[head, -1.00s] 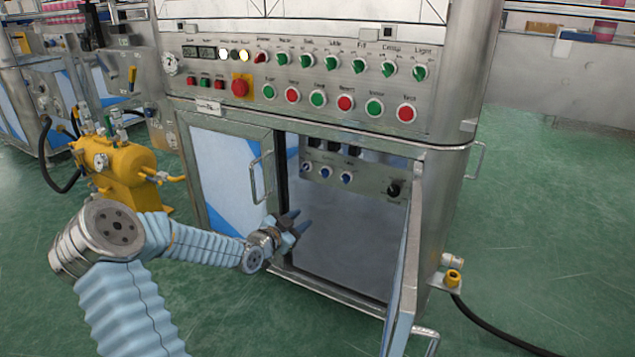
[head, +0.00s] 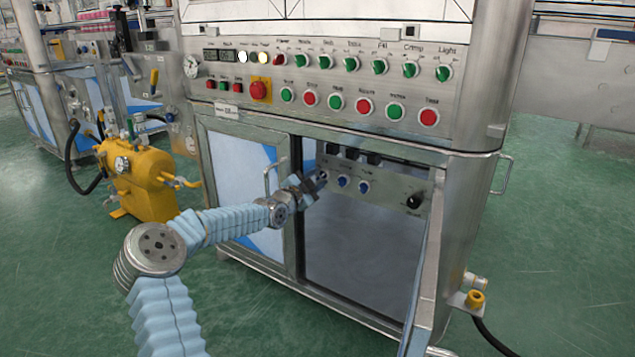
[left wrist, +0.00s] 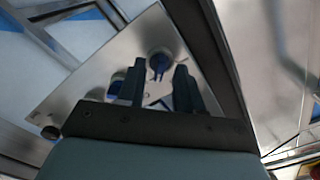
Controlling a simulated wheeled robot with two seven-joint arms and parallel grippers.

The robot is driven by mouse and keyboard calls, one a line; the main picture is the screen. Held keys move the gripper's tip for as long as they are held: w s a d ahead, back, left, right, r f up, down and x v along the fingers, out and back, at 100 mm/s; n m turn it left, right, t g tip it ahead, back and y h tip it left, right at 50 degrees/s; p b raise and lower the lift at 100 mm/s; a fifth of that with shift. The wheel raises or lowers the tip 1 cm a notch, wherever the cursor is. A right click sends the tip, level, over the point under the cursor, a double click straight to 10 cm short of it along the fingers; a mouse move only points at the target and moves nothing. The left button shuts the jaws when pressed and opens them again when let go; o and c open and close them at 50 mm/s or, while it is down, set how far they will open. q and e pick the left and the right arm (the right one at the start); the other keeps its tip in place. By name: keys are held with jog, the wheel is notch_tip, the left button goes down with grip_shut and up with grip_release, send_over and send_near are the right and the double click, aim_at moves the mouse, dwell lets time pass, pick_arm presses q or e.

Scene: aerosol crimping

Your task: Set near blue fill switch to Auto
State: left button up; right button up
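Inside the open cabinet, a small grey panel (head: 388,188) carries a row of blue switches. Two blue switches show in the head view, one (head: 342,181) and another (head: 364,187); a third, at the left end, is mostly hidden by my gripper. Their labels are too small to read. My left gripper (head: 318,184) is at the left end of this row. In the left wrist view a blue switch (left wrist: 159,64) lies ahead between the two fingertips, and the fingers (left wrist: 158,90) are apart with nothing held. My right gripper is not in view.
The open cabinet door (head: 428,275) stands to the right, and the closed left door (head: 245,165) has a handle beside my arm. A black knob (head: 414,202) is at the panel's right. The upper console (head: 320,85) overhangs the opening. The cabinet interior below is empty.

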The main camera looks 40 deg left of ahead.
pick_arm(q)
jog(key=shift+w, duration=0.5)
jog(key=shift+c, duration=0.3)
grip_shut()
